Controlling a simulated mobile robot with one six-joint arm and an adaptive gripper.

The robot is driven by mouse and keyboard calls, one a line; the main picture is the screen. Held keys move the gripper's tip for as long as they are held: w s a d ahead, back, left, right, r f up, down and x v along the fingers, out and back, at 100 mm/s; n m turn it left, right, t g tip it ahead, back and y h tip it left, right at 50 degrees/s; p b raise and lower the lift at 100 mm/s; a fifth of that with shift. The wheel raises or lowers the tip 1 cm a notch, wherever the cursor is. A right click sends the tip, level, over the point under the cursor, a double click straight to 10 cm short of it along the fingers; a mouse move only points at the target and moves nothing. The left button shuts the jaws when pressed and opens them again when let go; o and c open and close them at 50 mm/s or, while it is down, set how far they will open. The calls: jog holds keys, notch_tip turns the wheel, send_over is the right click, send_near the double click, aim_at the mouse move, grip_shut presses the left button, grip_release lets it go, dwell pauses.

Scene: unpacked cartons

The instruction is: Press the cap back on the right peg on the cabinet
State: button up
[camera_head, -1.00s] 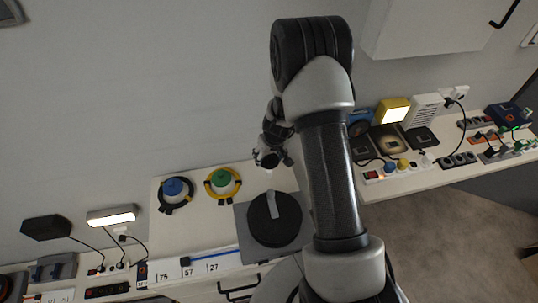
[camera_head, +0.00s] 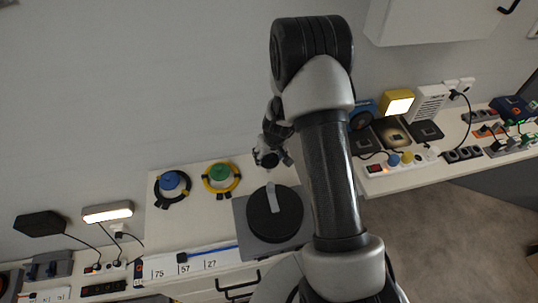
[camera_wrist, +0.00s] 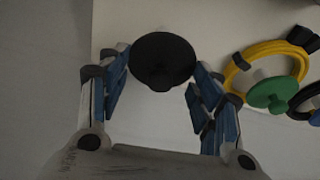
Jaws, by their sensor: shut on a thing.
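My gripper (camera_head: 268,160) hangs over the white cabinet (camera_head: 195,232), to the right of the green cap. In the wrist view, my gripper (camera_wrist: 160,82) has its fingers shut on a round black cap (camera_wrist: 160,58), one finger at each side of it. A small nub shows at the cap's lower edge. The green cap (camera_head: 219,173) sits within a yellow ring, and the blue cap (camera_head: 170,181) within a black ring. The green cap (camera_wrist: 272,94) also shows at the right of the wrist view. The right peg cannot be made out clearly.
A black disc with a grey bar (camera_head: 262,222) sits on a grey plate in front of my gripper. A shelf of sockets, plugs and a lit yellow lamp (camera_head: 398,104) lies to the right. Another lamp (camera_head: 107,213) stands at the left. The wall is close behind.

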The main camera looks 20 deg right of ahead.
jog(key=shift+f+b, duration=0.95)
jog(key=shift+b, duration=0.05)
jog(key=o, duration=0.9)
jog(key=shift+o, duration=0.4)
jog(key=o, duration=0.3)
jog(key=shift+o, duration=0.2)
jog(key=shift+r, duration=0.1)
jog(key=shift+r+p, duration=3)
jog(key=shift+r, duration=0.5)
